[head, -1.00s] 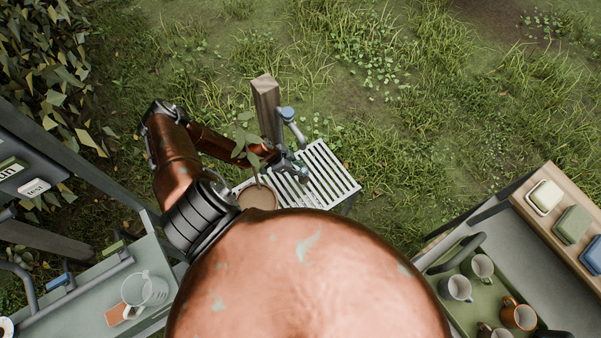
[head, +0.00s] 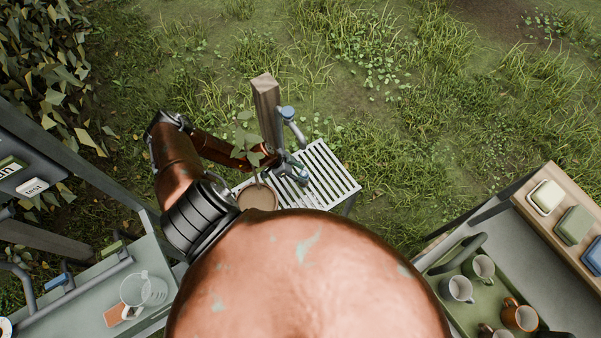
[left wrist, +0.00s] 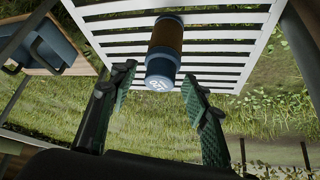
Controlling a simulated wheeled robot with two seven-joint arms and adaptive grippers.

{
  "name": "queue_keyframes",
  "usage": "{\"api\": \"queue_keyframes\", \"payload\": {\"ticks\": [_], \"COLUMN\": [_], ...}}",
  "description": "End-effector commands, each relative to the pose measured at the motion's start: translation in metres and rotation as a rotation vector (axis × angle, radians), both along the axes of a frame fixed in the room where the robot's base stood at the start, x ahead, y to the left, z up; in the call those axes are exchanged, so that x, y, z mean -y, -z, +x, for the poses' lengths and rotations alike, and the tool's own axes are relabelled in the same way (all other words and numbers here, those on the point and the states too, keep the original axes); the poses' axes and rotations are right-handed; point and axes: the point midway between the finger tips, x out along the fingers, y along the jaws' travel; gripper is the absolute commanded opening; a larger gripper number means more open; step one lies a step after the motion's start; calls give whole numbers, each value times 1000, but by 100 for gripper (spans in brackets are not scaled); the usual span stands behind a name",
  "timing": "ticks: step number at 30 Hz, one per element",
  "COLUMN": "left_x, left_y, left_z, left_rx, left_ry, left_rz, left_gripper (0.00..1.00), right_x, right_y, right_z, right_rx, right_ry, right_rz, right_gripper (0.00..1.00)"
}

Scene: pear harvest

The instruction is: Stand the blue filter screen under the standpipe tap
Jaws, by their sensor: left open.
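The blue filter screen (left wrist: 164,52), a cylinder with blue ends and a brown middle band, is on the white slatted stand (head: 340,181) in the left wrist view. Its marked blue end faces my left gripper (left wrist: 157,80), whose green fingers are open on either side of that end; I see no clear contact. In the head view my left gripper (head: 292,169) is over the slatted stand, below the standpipe tap (head: 288,114) in the picture. The tap has a blue top and a grey spout, beside a wooden post (head: 266,103). My right gripper is not in view.
A potted plant (head: 257,197) stands close to my left forearm at the stand's left edge. A bench with a glass jug (head: 137,289) is at lower left. A green tray with several mugs (head: 457,289) is at lower right. Grass lies beyond the stand.

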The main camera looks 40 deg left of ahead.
Motion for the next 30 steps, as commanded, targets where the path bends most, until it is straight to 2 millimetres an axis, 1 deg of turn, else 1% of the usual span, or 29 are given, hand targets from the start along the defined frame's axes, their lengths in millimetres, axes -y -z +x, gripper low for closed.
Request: {"api": "queue_keyframes", "payload": {"ticks": [4, 8, 11, 18, 21, 25, 30], "left_x": [0, -4, -10, -27, -32, -38, -41], "left_y": [-1, -9, -23, -66, -81, -95, -103], "left_z": [0, -3, -9, -32, -39, -47, -50], "left_rx": [0, 0, 1, -2, -1, -1, 0], "left_ry": [0, -1, -2, -2, 0, -1, 0], "left_rz": [0, 2, 3, 1, 2, 1, 0], "left_gripper": [44, 44, 44, 44, 44, 44, 44], "right_x": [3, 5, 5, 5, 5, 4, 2], "right_y": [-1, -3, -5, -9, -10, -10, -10], "right_z": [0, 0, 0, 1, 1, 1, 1], "right_rx": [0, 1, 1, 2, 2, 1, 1], "right_ry": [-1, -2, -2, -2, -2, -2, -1], "right_rz": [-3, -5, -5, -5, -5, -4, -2], "right_gripper": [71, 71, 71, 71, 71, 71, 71]}}
